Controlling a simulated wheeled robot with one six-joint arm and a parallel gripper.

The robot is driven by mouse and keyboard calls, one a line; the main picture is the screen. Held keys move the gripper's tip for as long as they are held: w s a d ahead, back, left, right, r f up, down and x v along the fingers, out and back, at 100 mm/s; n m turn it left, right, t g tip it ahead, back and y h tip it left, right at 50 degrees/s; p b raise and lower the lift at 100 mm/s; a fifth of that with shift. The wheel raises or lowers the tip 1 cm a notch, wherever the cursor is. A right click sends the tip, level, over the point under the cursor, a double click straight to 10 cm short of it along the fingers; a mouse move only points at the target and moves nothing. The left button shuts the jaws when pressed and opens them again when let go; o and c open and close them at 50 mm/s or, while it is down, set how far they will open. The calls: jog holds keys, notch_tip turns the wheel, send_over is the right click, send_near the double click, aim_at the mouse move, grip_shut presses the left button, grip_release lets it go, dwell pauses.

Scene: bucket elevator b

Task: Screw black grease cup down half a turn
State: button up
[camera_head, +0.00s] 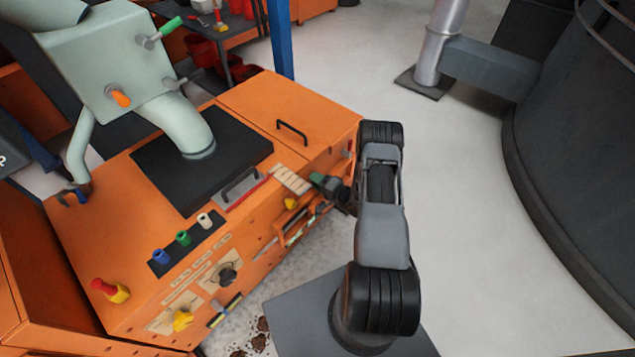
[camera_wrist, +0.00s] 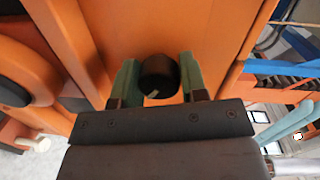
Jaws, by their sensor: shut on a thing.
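The black grease cup (camera_wrist: 157,80) shows in the wrist view as a short round black cap with a pale mark on its face, against an orange surface. My gripper (camera_wrist: 158,72) has its two green fingers on either side of the cup and is shut on it. In the head view my gripper (camera_head: 328,187) reaches to the right end of the orange machine's front, below the top edge. The cup cannot be made out there, behind my gripper and arm.
Pale open floor (camera_head: 450,180) lies to the right, before a large dark cylinder (camera_head: 590,150).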

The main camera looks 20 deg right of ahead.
jog(key=m, duration=0.5)
jog(key=shift+d+y+b, duration=0.1)
jog(key=shift+y+b, duration=0.2)
jog(key=shift+b, duration=0.05)
jog(key=m, duration=0.5)
jog(key=shift+w, duration=0.1)
jog(key=shift+m, duration=0.3)
jog(key=o, duration=0.9)
jog(key=v, duration=0.4)
jog(key=p+v, duration=0.1)
jog(key=v, duration=0.9)
jog(key=shift+f+p, duration=0.3)
jog(key=shift+f, duration=0.05)
jog(key=shift+w, duration=0.1)
